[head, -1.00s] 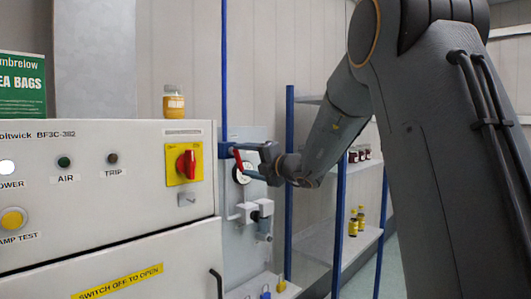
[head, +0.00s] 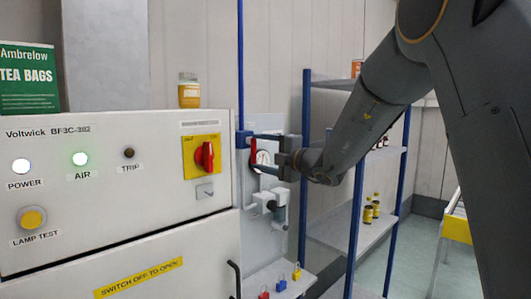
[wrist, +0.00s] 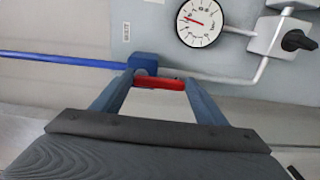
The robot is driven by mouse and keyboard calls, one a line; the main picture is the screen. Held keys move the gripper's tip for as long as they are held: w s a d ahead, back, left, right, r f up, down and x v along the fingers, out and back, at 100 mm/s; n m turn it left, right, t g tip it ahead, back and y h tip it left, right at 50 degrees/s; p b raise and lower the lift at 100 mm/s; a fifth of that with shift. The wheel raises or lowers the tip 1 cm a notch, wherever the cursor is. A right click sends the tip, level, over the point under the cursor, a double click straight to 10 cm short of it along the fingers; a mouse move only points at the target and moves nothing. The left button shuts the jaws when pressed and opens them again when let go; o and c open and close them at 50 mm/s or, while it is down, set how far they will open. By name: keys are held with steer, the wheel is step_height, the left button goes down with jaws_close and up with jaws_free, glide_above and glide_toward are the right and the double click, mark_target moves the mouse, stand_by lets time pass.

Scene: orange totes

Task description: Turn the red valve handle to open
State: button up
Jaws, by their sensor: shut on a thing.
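The red valve handle (head: 253,153) is on the blue valve at the lower end of the upright blue pipe (head: 240,60). In the wrist view the handle (wrist: 160,82) lies between my two fingers, in line with the blue pipe (wrist: 60,60). The blue valve body (wrist: 145,62) is just beyond it. My gripper (head: 268,153) is shut on the handle; in the wrist view my gripper (wrist: 158,82) has a finger at each end of it. The fingers hide part of the handle in the head view.
A round gauge (wrist: 200,22) and a grey fitting with a black knob (wrist: 298,40) are close to the valve. Blue-framed shelving (head: 306,150) stands right, with bottles (head: 372,210).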

steer(key=o, duration=1.5)
steer(key=shift+b+v, duration=1.3)
steer(key=shift+v, duration=2.65)
